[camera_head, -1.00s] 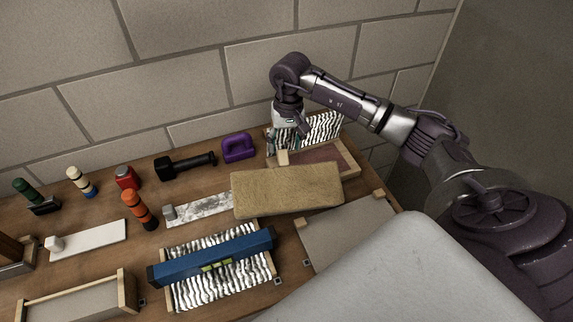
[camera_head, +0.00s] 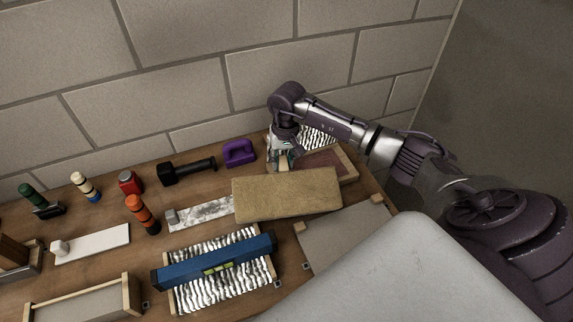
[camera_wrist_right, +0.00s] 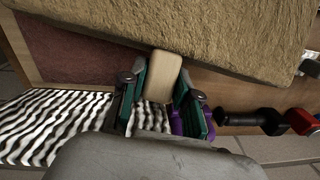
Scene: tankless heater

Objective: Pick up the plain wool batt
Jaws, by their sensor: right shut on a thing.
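The plain wool batt, a thick tan slab (camera_head: 287,194), lies across the middle of the bench, its back right part over a reddish-brown panel. It fills the top of the right wrist view (camera_wrist_right: 200,35). My right gripper (camera_head: 282,158) is low behind the batt's back edge. In the right wrist view its green-padded fingers (camera_wrist_right: 165,95) are shut on a small pale wooden block (camera_wrist_right: 163,76) at the end of the reddish-brown panel (camera_wrist_right: 75,62), not on the batt. The block's lower end is hidden. My left gripper is not in view.
A blue level (camera_head: 215,262) lies on another striped piece in front. A purple padlock-shaped object (camera_head: 239,152), black dumbbell-like tool (camera_head: 187,170) and orange-black marker (camera_head: 142,213) stand left. A brick wall closes the back.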

